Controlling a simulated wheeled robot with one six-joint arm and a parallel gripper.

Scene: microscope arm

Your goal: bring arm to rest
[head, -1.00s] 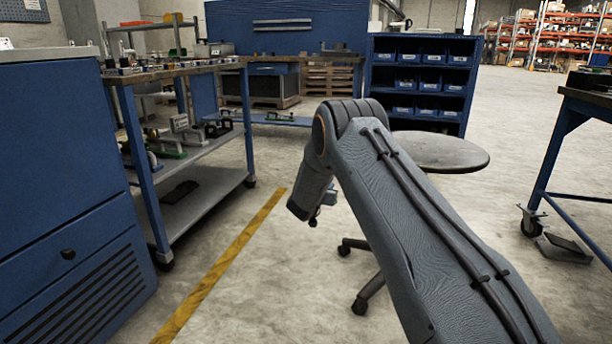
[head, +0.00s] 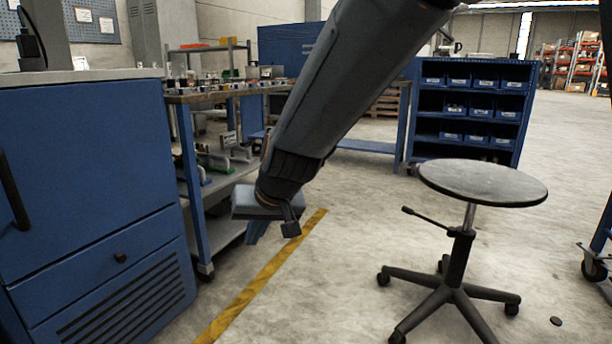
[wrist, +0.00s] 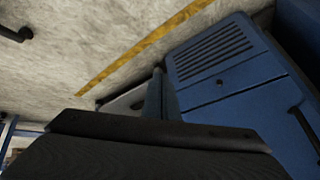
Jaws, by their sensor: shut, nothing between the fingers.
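My arm reaches down from the upper right across the middle of the head view. My gripper (head: 256,232) hangs at its lower end, pointing down above the floor, shut and empty. It is in front of the shelf cart and near the yellow floor line, apart from both as far as I can tell.
A blue cabinet (head: 85,170) stands at left; it shows in the wrist view too (wrist: 225,75). A shelf cart (head: 190,185) is behind my gripper. A round stool (head: 482,182) stands right, before a blue bin rack (head: 468,105). Floor between the yellow line (head: 265,275) and stool is clear.

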